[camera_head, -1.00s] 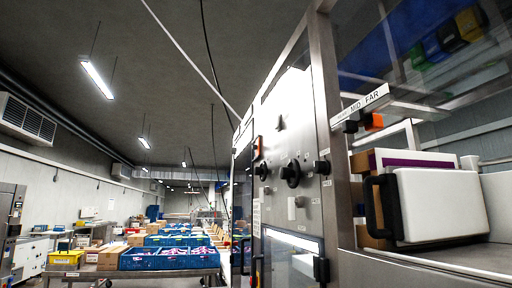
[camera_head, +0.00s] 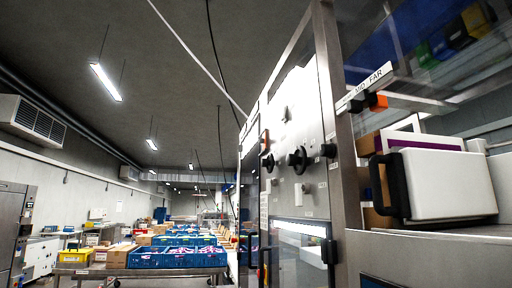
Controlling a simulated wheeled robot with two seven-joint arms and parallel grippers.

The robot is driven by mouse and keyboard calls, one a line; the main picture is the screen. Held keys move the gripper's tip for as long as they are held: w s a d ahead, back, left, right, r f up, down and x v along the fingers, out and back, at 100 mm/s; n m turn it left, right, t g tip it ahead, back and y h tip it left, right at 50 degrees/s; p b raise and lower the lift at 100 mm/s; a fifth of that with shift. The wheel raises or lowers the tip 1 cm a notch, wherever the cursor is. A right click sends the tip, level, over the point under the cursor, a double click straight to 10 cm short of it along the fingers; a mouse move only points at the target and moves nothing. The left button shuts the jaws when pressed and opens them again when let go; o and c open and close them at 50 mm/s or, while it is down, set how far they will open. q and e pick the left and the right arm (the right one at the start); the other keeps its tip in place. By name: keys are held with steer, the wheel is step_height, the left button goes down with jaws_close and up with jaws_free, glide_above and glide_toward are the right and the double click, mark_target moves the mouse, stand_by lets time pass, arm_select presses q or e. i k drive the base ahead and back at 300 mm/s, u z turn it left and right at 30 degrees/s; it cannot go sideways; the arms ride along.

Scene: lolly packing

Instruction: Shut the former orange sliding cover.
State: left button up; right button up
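An orange block (camera_head: 378,102) sits beside a black piece on a rail under a label strip (camera_head: 366,84) reading "MID" and "FAR", at the upper right. I cannot tell whether it belongs to the former's sliding cover. A steel machine panel (camera_head: 296,130) with black knobs (camera_head: 298,159) stands in the middle. A white box-shaped part (camera_head: 448,186) with a black handle (camera_head: 391,188) rests on a steel ledge at the right. Neither of my grippers is in view.
Blue crates (camera_head: 160,257) with colourful packs stand on a steel table (camera_head: 130,271) at the lower left. A steel cabinet (camera_head: 14,225) stands at the far left edge. A clear panel covers the machine's upper right.

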mark_target(263, 140)
steer(key=u, duration=1.1)
steer(key=i, duration=2.4)
steer(key=z, duration=3.05)
